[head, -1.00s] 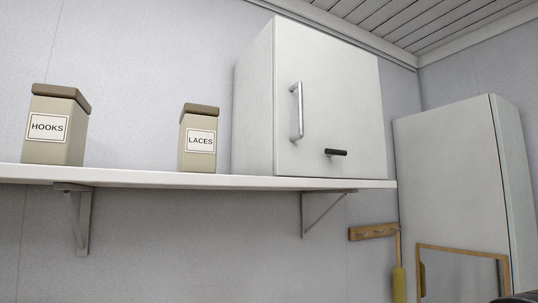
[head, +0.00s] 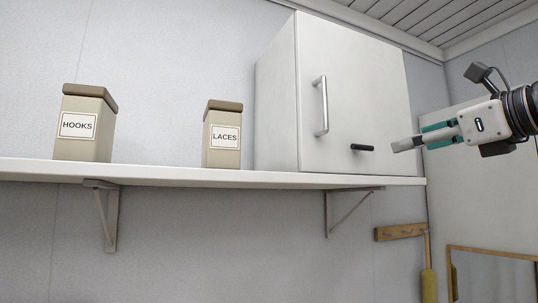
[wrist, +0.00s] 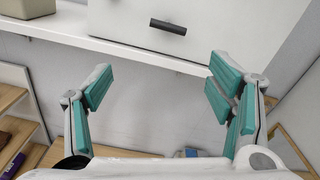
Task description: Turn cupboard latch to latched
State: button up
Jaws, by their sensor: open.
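The cupboard (head: 350,85) is a white box with a closed-looking door, standing on a wall shelf. Its latch (head: 362,148) is a small dark bar low on the door, lying roughly horizontal. In the wrist view the latch (wrist: 167,27) shows at the top, beyond the fingertips. My gripper (head: 405,144) is to the right of the latch in the head view, apart from it and pointing left. In the wrist view my gripper (wrist: 160,85) has its fingers spread wide with nothing between them.
A vertical silver handle (head: 321,106) is on the door above the latch. The white shelf (head: 230,176) runs below the cupboard. Canisters marked HOOKS (head: 84,125) and LACES (head: 222,137) stand to the left. A peg rail (head: 400,232) and framed mirror (head: 495,275) are at lower right.

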aim_at(365, 147)
jog(key=shift+m, duration=0.4)
jog(key=x, duration=0.4)
jog(key=r+p+x, duration=0.1)
jog(key=x, duration=0.8)
jog(key=shift+w+d+r, duration=0.2)
jog(key=shift+w+r, duration=0.2)
jog(key=c, duration=1)
